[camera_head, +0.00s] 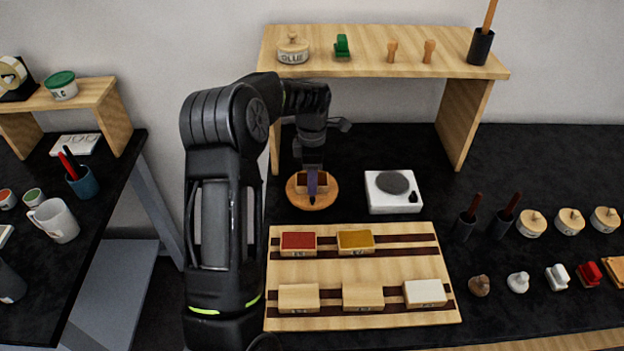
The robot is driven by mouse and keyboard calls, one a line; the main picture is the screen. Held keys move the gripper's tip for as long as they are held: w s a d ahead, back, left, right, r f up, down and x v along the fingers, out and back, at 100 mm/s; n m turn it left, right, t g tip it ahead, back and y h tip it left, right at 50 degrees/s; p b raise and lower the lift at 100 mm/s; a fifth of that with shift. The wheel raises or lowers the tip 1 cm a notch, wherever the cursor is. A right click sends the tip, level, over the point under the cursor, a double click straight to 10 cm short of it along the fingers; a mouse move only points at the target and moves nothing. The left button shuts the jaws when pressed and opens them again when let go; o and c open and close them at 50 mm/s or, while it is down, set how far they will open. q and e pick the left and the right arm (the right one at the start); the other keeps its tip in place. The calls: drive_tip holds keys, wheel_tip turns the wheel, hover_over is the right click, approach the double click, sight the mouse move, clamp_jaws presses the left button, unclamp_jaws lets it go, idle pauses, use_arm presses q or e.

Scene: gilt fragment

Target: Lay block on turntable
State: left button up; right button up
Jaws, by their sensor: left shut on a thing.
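The turntable (301,202) is a round wooden disc on the black table, behind the wooden rack. My left gripper (312,187) comes down over it from above. It is shut on a small wooden-sided block (322,187), which shows within the disc's outline. The fingers and wrist hide part of the block, and a purple-dark patch shows at the fingers. I cannot tell whether the block's underside touches the disc. My right gripper is not in view.
The rack (345,268) holds several blocks, among them a red-topped one (298,241) and a yellow-topped one (355,240). A white device with a grey disc (393,191) stands right of the turntable. A wooden shelf (370,66) spans behind. Stamps and dark holders stand at right.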

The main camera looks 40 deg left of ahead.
use_arm(q)
drive_tip(key=shift+r, duration=0.1)
drive_tip(key=o, duration=1.4)
wheel_tip(320, 180, up, 4)
drive_tip(key=shift+f+p, duration=0.1)
drive_tip(key=shift+p, duration=1.15)
wheel_tip(320, 180, up, 8)
drive_tip(key=shift+r, duration=0.1)
